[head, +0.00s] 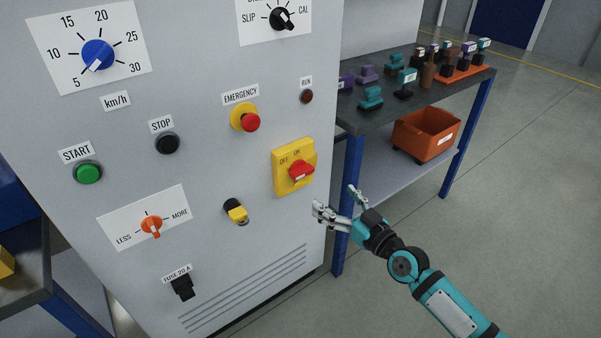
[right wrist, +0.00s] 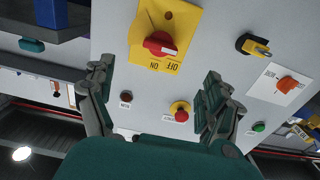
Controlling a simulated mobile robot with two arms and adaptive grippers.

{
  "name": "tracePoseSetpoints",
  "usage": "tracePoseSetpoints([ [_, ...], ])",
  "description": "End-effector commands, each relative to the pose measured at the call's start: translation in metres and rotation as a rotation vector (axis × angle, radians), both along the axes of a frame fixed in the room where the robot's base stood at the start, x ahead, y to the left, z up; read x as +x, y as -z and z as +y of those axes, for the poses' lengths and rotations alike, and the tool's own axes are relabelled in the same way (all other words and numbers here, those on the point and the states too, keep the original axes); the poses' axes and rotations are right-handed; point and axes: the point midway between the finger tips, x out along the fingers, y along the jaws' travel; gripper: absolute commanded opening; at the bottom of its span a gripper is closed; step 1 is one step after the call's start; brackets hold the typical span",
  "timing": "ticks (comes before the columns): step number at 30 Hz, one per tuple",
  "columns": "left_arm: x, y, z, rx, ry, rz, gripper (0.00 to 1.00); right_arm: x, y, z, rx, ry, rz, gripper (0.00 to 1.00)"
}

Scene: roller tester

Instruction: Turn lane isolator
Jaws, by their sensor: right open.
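The lane isolator is a red rotary handle (head: 301,171) on a yellow plate (head: 281,181) marked OFF and ON, low on the right side of the grey cabinet front. Its red handle also shows in the right wrist view (right wrist: 160,44), on the yellow plate (right wrist: 185,18). My right gripper (head: 336,203) is open and empty, below and to the right of the isolator in the head view, apart from it. In the right wrist view its two fingers (right wrist: 157,83) stand wide apart, with the isolator beyond them. My left gripper is not in view.
The cabinet carries a red emergency button (head: 250,122), a yellow-and-black switch (head: 236,212), a green START button (head: 88,173) and an orange LESS/MORE knob (head: 151,227). A dark-topped bench (head: 385,122) with several small parts and an orange bin (head: 426,134) stands right of the cabinet.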

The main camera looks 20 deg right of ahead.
Motion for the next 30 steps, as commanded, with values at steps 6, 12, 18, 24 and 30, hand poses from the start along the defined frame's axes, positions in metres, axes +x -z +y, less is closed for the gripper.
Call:
tracePoseSetpoints([
  [6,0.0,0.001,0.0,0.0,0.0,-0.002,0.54,0.048,-0.002,0.018,0.004,-0.001,-0.002,0.87],
  [12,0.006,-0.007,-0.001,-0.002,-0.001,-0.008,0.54,0.087,0.0,0.032,0.003,0.0,0.0,0.87],
  [18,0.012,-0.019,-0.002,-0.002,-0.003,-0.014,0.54,0.114,0.001,0.042,0.001,0.0,0.001,0.87],
  [24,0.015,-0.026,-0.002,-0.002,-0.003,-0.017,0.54,0.124,0.001,0.046,0.0,-0.001,0.002,0.87],
  [30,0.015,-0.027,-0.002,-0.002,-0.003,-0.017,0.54,0.125,0.001,0.046,0.0,-0.001,0.003,0.87],
])
